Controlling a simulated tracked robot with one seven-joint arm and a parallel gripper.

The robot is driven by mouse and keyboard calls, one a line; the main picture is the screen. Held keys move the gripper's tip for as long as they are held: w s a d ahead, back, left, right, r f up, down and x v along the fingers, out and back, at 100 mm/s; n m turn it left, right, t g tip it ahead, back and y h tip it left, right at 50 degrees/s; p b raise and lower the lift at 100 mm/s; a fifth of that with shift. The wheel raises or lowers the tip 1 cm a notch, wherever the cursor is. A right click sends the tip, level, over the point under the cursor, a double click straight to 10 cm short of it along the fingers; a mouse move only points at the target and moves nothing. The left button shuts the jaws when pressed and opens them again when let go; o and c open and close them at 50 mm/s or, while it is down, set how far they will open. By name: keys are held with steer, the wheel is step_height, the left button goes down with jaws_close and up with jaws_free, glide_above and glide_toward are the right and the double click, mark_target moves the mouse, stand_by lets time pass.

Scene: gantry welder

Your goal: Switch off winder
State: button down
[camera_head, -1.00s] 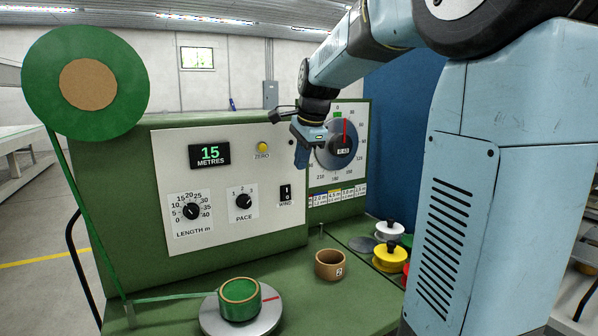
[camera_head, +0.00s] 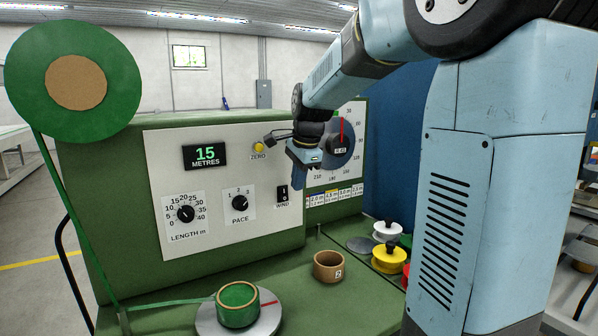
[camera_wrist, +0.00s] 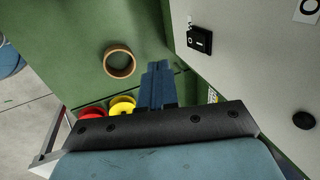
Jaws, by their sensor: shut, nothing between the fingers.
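The winder is a green machine with a white control panel (camera_head: 225,228). Its black WIND rocker switch (camera_head: 283,193) is at the panel's lower right; the switch also shows in the wrist view (camera_wrist: 200,40). Its rocker position is too small to be sure of. My gripper (camera_head: 303,165) is in front of the panel, above and slightly right of the switch, and looks apart from it. In the wrist view its blue fingers (camera_wrist: 157,84) are together and empty, below and left of the switch. The display (camera_head: 205,155) reads 15 metres.
LENGTH (camera_head: 186,214) and PACE (camera_head: 240,203) knobs and a yellow ZERO button (camera_head: 258,147) share the panel. A green roll (camera_head: 238,307) sits on a turntable, fed by a ribbon. A brown ring (camera_head: 328,267) and coloured spools (camera_head: 391,257) stand on the bench.

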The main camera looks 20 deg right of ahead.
mark_target(284, 194)
steer(key=w+a+f, duration=0.1)
steer(key=w+f, duration=0.4)
steer(key=shift+w+f, duration=0.15)
stand_by(0.4)
